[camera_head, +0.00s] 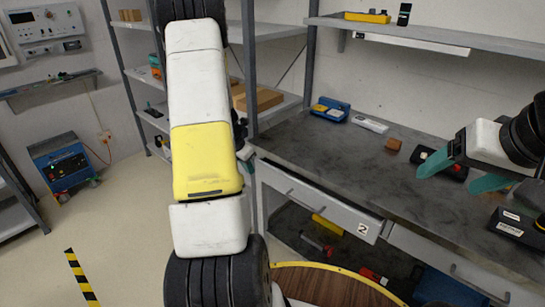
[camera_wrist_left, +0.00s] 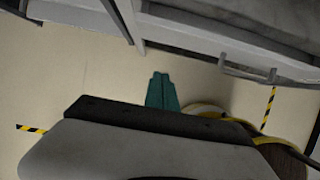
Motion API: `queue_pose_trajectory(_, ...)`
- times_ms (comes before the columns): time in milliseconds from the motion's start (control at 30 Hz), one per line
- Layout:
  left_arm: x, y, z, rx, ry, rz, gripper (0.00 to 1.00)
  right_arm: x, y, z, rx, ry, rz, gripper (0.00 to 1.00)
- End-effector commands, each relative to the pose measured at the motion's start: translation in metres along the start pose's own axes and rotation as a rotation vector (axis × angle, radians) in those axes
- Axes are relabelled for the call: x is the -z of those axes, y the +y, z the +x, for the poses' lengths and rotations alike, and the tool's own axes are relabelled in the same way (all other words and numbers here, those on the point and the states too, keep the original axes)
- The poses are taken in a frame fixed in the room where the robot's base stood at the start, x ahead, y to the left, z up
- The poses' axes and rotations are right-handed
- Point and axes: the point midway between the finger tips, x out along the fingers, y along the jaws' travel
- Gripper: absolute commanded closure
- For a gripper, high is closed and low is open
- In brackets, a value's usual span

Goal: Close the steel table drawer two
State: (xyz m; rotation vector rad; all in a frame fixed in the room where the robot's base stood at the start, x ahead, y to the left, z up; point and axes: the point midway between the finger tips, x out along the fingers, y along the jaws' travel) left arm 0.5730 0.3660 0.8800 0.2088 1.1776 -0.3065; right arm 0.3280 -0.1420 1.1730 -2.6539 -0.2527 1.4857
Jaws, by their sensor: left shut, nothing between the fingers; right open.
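Drawer two (camera_head: 320,211) is the light grey drawer under the steel table's top, with a "2" label at its right end. Its front stands out a little from the table, so it is partly open. Its bar handle shows in the left wrist view (camera_wrist_left: 248,74), at the upper right. My left gripper (camera_wrist_left: 162,92) is shut and empty over the floor, apart from the drawer front and left of the handle in that view. In the head view my left arm mostly hides it. My right gripper (camera_head: 463,174) is open and empty above the table top, at the right.
Another drawer (camera_head: 440,262) is right of drawer two. Tools lie on a lower shelf below. Open floor (camera_head: 120,215) lies left, with a blue machine (camera_head: 64,163) beyond.

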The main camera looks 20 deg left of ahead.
Motion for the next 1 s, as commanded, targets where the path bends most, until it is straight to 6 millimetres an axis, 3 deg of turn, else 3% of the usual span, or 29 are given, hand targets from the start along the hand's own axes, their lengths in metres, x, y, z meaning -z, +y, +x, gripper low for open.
queue_pose_trajectory(367, 0.001, 0.000, 0.081, 0.003, 0.001, -0.003, 1.00, 0.000, 0.000, 0.000, 0.000, 0.000, 0.000, 0.24)
queue_pose_trajectory(600, -0.031, 0.000, 0.091, 0.000, -0.001, 0.001, 1.00, 0.000, 0.000, 0.000, 0.000, 0.000, 0.000, 0.24)
queue_pose_trajectory(1000, -0.038, 0.000, 0.093, 0.001, -0.001, -0.002, 1.00, 0.000, 0.000, 0.000, 0.000, 0.000, 0.000, 0.24)
